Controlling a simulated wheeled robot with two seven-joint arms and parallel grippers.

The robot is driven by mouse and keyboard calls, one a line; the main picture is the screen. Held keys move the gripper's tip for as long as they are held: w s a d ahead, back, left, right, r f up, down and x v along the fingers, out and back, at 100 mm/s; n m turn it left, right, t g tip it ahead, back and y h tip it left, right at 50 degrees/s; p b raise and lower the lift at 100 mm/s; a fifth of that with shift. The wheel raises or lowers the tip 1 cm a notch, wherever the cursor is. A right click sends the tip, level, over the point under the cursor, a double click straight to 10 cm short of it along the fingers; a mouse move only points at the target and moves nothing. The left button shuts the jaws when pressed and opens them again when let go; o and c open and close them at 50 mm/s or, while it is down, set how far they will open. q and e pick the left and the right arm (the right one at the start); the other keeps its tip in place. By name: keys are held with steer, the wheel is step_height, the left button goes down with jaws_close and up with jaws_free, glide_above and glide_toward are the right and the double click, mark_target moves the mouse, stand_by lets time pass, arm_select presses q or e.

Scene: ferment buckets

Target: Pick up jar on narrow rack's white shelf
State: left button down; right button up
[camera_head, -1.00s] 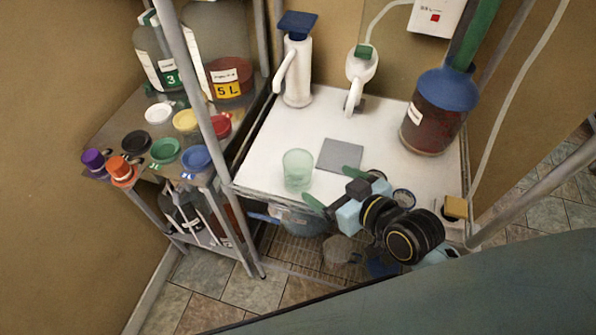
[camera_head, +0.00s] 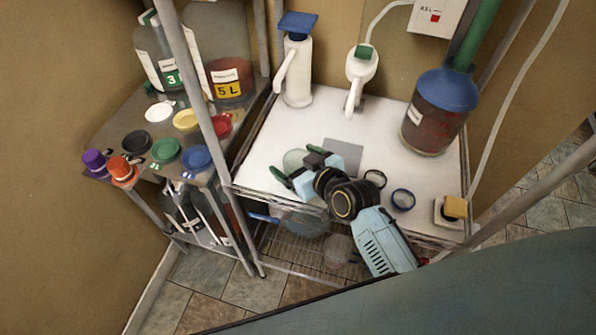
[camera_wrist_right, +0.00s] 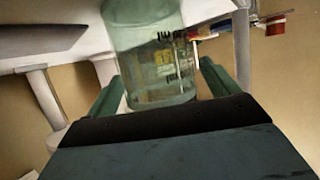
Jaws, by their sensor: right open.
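The jar (camera_head: 293,158) is a pale green, see-through glass vessel on the white shelf (camera_head: 262,150) of the narrow rack. In the head view my right gripper partly covers it. My right gripper (camera_head: 297,163) is open, with one green finger on each side of the jar. In the right wrist view the jar (camera_wrist_right: 150,50) stands between the two fingers, and its near end is close to the gripper's body. I cannot tell whether either finger touches it. My left gripper is not in view.
A grey square pad (camera_head: 344,155) lies just behind the gripper. A white pump bottle (camera_head: 298,75) and a white dispenser (camera_head: 361,66) stand at the back. A blue-capped dark red vessel (camera_head: 434,120) is at right. Dark rings (camera_head: 403,199) lie nearer. A rack post (camera_head: 205,90) rises at left.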

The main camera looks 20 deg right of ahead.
steer(key=shift+w+a+f, duration=0.15)
steer(key=shift+w+f, duration=0.1)
steer(key=shift+w, duration=0.2)
steer(key=c, duration=1.2)
steer(key=shift+r, duration=0.15)
